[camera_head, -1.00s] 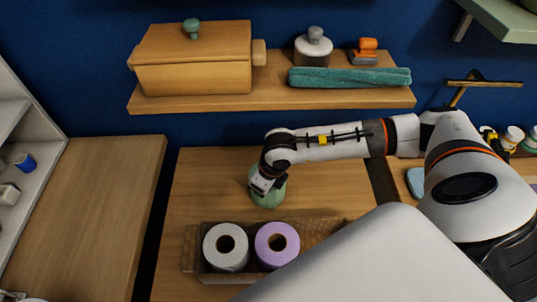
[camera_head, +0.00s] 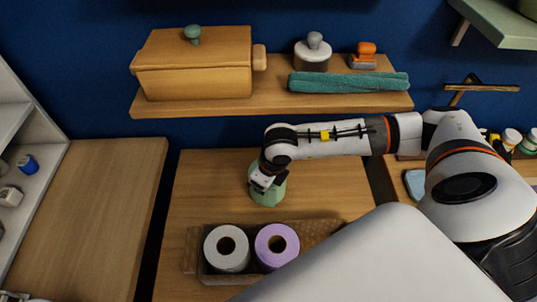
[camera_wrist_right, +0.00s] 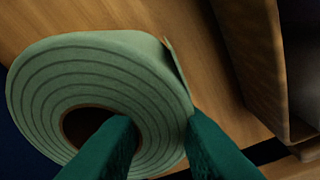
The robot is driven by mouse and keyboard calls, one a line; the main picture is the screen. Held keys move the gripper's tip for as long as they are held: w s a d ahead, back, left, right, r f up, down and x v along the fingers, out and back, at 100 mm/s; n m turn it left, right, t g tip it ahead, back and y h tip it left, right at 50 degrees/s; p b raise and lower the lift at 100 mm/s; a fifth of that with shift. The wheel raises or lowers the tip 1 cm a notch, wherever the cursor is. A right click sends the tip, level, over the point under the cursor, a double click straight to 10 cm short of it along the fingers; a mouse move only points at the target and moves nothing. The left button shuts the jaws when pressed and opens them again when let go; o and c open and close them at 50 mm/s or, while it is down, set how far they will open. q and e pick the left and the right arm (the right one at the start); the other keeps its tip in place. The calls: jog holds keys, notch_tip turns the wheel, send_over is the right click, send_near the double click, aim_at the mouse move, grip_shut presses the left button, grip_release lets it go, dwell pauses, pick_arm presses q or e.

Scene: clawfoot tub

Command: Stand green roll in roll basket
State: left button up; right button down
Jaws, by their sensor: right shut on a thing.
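The green roll (camera_head: 268,192) stands on the wooden surface behind the basket in the head view, partly hidden by my right gripper (camera_head: 266,184). In the right wrist view the green roll (camera_wrist_right: 95,85) fills the left side. One finger of the right gripper (camera_wrist_right: 160,140) reaches into its core and the other is outside, shut on its wall. The roll basket (camera_head: 318,235) holds a white roll (camera_head: 226,262) and a lilac roll (camera_head: 291,258), both upright. Its right part is partly hidden by my arm. My left gripper is not in view.
A shelf (camera_head: 275,101) above carries a wooden box (camera_head: 195,75), a rolled teal towel (camera_head: 348,83), a lidded jar (camera_head: 312,55) and an orange item (camera_head: 364,58). Bare wood (camera_head: 205,180) lies left of the green roll. A dark gap separates the left counter (camera_head: 85,215).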

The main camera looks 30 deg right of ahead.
jog(key=shift+r+p, duration=0.8)
jog(key=shift+r, duration=0.95)
jog(key=shift+a, duration=0.1)
